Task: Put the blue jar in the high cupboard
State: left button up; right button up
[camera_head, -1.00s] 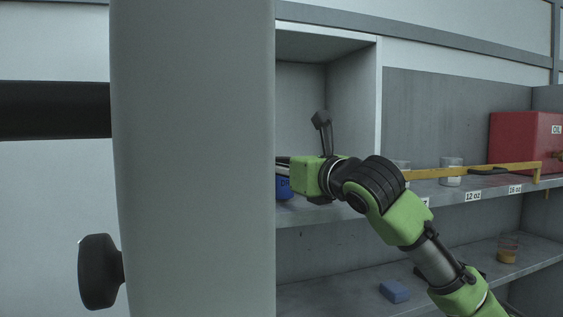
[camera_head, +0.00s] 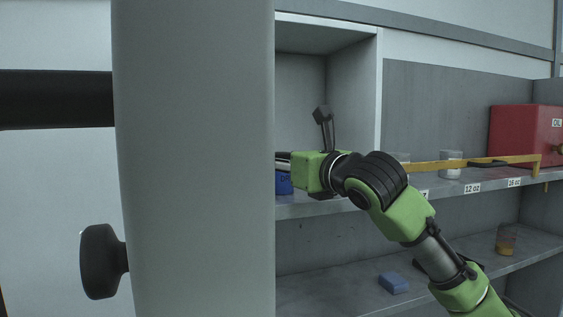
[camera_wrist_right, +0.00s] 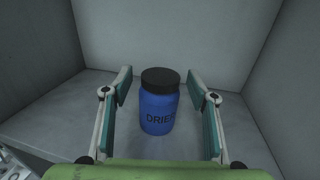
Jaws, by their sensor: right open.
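The blue jar (camera_wrist_right: 158,108) with a black lid stands upright on the cupboard floor in the right wrist view, with lettering on its front. My right gripper (camera_wrist_right: 160,88) is open, with one finger on each side of the jar and a visible gap to each. In the head view, only a bit of the blue jar (camera_head: 284,184) shows beside the column edge, and the right gripper's fingers are mostly hidden. The cupboard (camera_head: 352,105) is an open grey compartment with a pale frame, and my right arm reaches into it. My left gripper is not in view.
A yellow bar (camera_head: 435,166) runs along the upper shelf to the right, near a clear cup (camera_head: 451,164). A red box (camera_head: 512,135) stands farther right. The lower shelf holds a blue block (camera_head: 393,283) and a cup with orange contents (camera_head: 506,239).

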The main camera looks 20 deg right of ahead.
jog(key=b+v, duration=0.5)
jog(key=v, duration=0.6)
jog(key=shift+s, duration=0.35)
jog(key=shift+d, duration=0.15)
dwell(0.5)
